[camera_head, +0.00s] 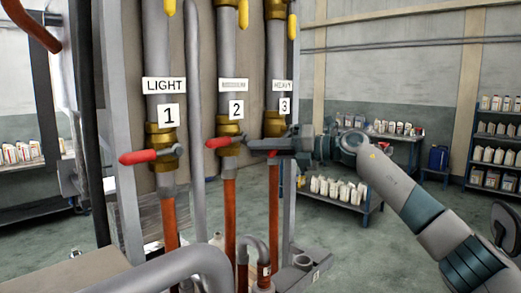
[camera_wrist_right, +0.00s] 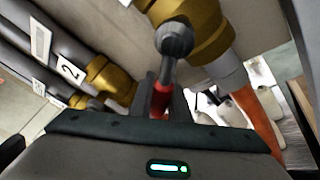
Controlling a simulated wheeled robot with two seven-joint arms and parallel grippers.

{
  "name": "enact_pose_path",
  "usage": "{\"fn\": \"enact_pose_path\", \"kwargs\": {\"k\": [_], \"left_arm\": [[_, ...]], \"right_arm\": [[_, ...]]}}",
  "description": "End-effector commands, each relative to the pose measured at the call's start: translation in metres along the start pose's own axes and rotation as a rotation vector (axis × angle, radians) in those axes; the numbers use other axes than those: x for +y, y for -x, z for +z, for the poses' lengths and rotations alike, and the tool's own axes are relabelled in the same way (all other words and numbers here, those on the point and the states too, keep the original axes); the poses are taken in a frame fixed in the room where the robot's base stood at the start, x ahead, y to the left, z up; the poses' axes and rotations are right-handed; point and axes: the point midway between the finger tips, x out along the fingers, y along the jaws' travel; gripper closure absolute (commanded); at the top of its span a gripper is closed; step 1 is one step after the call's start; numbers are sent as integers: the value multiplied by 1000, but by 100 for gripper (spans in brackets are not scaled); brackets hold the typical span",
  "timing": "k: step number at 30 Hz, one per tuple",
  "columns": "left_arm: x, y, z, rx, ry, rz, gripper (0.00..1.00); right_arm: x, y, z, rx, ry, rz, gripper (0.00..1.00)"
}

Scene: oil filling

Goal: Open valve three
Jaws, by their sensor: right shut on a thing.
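Pipe three, with its label 3 (camera_head: 285,105) under a HEAVY sign, is the rightmost of three grey pipes. Its brass valve body (camera_head: 275,125) shows above an orange pipe. My right gripper (camera_head: 262,146) reaches in from the right at this valve and is shut on its red handle. In the wrist view the red handle (camera_wrist_right: 161,100) runs between the fingers, below a grey bolt (camera_wrist_right: 174,38) on the brass body (camera_wrist_right: 205,30). Fingers and gripper hide much of the handle. My left gripper is not clearly seen.
Valve one's red handle (camera_head: 148,155) and valve two's red handle (camera_head: 222,142) point left, across their pipes. Yellow handles (camera_head: 243,14) sit higher up. A grey curved pipe (camera_head: 190,262) crosses the front. Shelves with bottles (camera_head: 338,190) stand behind on the right.

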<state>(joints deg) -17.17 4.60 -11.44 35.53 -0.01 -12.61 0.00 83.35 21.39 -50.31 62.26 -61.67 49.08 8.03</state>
Motion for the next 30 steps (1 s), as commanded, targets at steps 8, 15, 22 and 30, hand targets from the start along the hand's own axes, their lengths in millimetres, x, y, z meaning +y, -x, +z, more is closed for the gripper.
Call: {"fn": "enact_pose_path", "kwargs": {"k": [8, 15, 22, 30], "left_arm": [[0, 0, 0, 0, 0, 0, 69], [0, 0, 0, 0, 0, 0, 69], [0, -1, 0, 0, -1, 1, 69], [1, -13, 2, 0, -1, 1, 69]], "right_arm": [[-1, 0, -1, 2, -1, -1, 100], [-1, 0, 0, 1, -1, -1, 65], [-1, 2, 0, 0, -1, 0, 65], [-4, 23, -1, -2, -1, -2, 65]]}}
